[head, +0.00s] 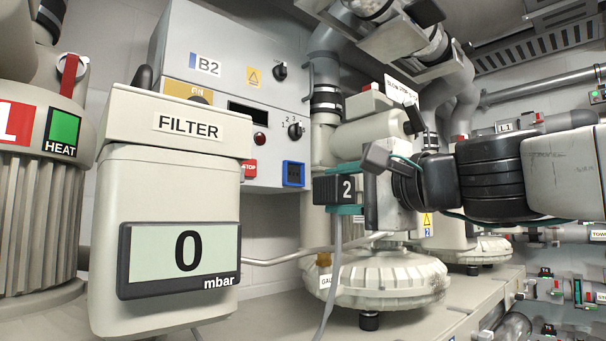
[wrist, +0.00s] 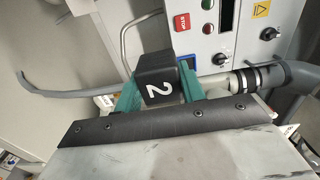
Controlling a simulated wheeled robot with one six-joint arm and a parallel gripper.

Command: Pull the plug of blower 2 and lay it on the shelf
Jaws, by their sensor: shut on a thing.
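The dark plug marked 2 (head: 343,189) is held in my gripper (head: 346,190), near the middle of the head view. My gripper's green fingers are shut on it from both sides. In the wrist view the plug (wrist: 158,76) sits between the fingers, its white 2 facing the camera. A grey cable (head: 336,260) hangs from the plug. A blue-framed socket (head: 293,173) on the B2 control box (head: 215,115) is left of the plug, which looks apart from it. A pale blower (head: 375,278) stands below my gripper on a beige shelf-like surface (head: 255,322).
The FILTER unit (head: 165,190) with its 0 mbar display stands close at the left. Behind it is a ribbed housing (head: 35,215) with a HEAT label. A thick grey pipe (head: 326,75) rises behind my gripper. Bare surface shows between the FILTER unit and the blower.

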